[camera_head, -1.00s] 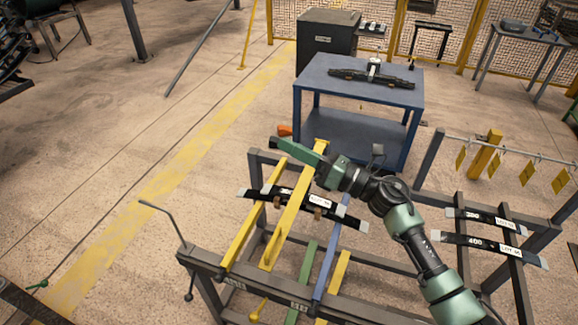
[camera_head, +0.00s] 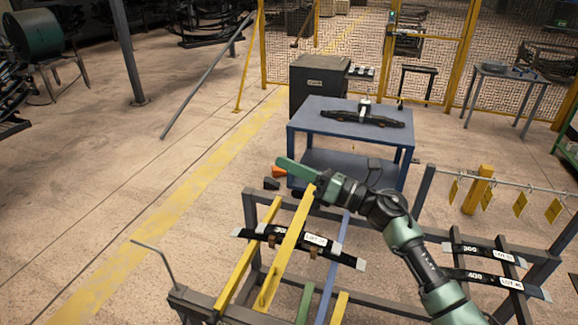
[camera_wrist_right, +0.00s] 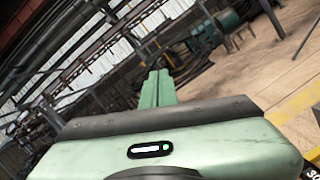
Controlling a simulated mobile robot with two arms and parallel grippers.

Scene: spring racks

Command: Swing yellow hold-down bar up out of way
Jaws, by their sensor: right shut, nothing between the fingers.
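The long yellow hold-down bar (camera_head: 287,245) in the head view slants across the rack, its far end up near my right gripper. It crosses over a dark leaf spring (camera_head: 340,255) with a white lot label. My right gripper (camera_head: 284,163), green, is shut and empty, its fingers pointing left just above the bar's far end. I cannot tell whether it touches the bar. The right wrist view shows its closed fingers (camera_wrist_right: 157,88) with nothing between them. My left gripper is not in view.
The dark rack frame (camera_head: 250,210) carries another yellow bar (camera_head: 240,262) and a blue bar (camera_head: 337,250). Behind stands a blue table (camera_head: 310,118) with a dark spring assembly (camera_head: 365,118). More labelled springs (camera_head: 490,252) lie right of my arm. Open floor lies left.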

